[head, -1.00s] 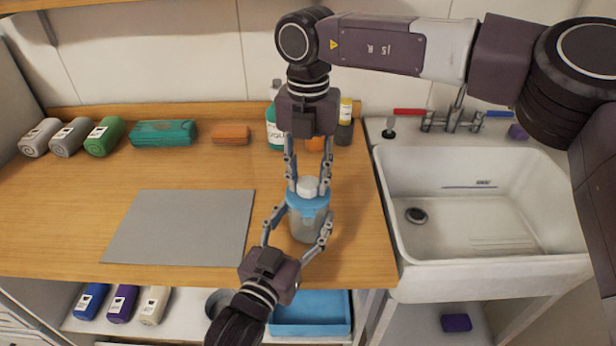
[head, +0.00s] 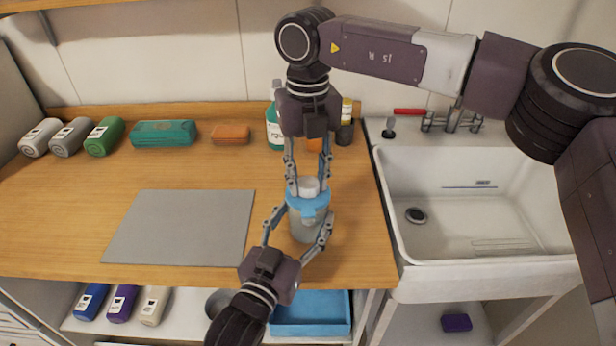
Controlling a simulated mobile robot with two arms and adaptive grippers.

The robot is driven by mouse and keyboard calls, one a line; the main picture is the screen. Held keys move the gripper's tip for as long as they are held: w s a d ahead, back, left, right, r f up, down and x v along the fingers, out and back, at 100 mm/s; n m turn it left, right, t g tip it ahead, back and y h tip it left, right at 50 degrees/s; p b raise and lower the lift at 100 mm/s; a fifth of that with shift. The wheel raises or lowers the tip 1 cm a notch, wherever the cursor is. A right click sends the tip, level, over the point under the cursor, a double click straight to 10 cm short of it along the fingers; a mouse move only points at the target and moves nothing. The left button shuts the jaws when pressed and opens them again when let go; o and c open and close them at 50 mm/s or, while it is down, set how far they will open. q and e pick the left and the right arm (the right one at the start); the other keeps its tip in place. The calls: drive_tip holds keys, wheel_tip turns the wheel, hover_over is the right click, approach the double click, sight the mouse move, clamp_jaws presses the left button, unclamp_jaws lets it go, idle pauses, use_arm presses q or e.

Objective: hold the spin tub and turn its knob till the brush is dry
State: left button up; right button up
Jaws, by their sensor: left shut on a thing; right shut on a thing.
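The spin tub (head: 306,226) stands upright on the wooden counter, near its front right part. It has a clear grey body, a blue lid (head: 307,201) and a white knob (head: 309,185) on top. My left gripper (head: 297,228) is shut around the tub's body from the front. My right gripper (head: 308,188) comes down from above and is shut on the white knob. The brush cannot be made out; it is not visible through the tub wall.
A grey mat (head: 180,228) lies left of the tub. Rolled towels (head: 103,137), a teal case (head: 163,133), an orange block (head: 230,135) and bottles (head: 275,125) stand along the back. A white sink (head: 480,205) is at right. A blue tray (head: 311,315) is below.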

drive_tip(key=n, duration=1.4)
drive_tip(key=shift+n, duration=0.4)
drive_tip(key=n, duration=0.3)
drive_tip(key=shift+n, duration=0.3)
drive_tip(key=n, duration=0.3)
drive_tip(key=shift+d+n, duration=0.1)
drive_tip(key=shift+n, duration=0.2)
drive_tip(key=n, duration=0.6)
drive_tip(key=shift+w, duration=0.1)
drive_tip(key=shift+n, duration=0.3)
drive_tip(key=o, duration=1.2)
